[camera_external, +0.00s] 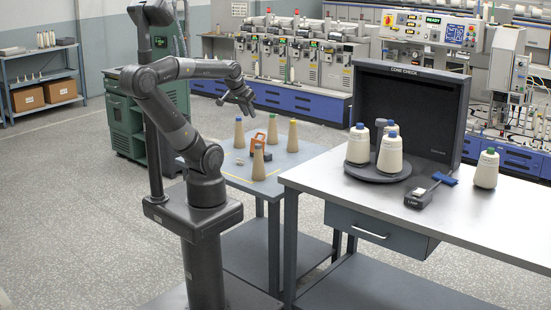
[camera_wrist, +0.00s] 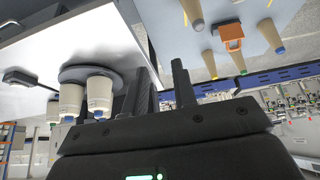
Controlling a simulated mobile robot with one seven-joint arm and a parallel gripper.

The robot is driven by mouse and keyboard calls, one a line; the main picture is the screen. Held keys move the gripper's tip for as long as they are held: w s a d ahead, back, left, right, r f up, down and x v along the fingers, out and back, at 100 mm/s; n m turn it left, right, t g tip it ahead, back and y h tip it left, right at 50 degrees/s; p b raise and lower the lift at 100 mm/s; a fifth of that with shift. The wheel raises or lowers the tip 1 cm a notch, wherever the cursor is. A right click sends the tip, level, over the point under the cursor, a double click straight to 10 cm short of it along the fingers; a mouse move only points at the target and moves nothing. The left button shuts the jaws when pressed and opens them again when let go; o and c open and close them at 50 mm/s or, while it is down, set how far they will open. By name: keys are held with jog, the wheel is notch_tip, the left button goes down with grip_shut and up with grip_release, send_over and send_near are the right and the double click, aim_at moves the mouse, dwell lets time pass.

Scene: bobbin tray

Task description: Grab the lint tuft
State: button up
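A small pale speck that looks like the lint tuft (camera_external: 239,161) lies on the blue-grey top of the low table (camera_external: 228,174), left of the front tan cone (camera_external: 258,164). It is too small to make out well, and I cannot pick it out surely in the wrist view. My gripper (camera_external: 248,106) is in the air above the back of this table, clear of the cones. In the wrist view its two fingers (camera_wrist: 161,80) stand apart with nothing between them, so it is open and empty.
Several tan cones, such as the back left one (camera_external: 239,134), stand around an orange handled thing (camera_external: 258,138). The higher table (camera_external: 330,180) to the right bears a dark turntable (camera_external: 362,174) with white cones, a dark backboard (camera_external: 410,105) and a lone white cone (camera_external: 486,170).

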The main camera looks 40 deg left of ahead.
jog(key=o, duration=0.5)
jog(key=shift+w, duration=0.1)
jog(key=w+a+f+n+g, duration=0.25)
jog(key=w+a+n, duration=0.35)
jog(key=w, duration=0.4)
jog(key=n+g+y, duration=0.6)
jog(key=n, duration=1)
send_over(240, 162)
jog(key=w+d, duration=0.4)
jog(key=d, duration=0.1)
notch_tip(240, 162, down, 23)
jog(key=shift+t, duration=0.35)
jog(key=x, duration=1.1)
jog(key=shift+s, duration=0.35)
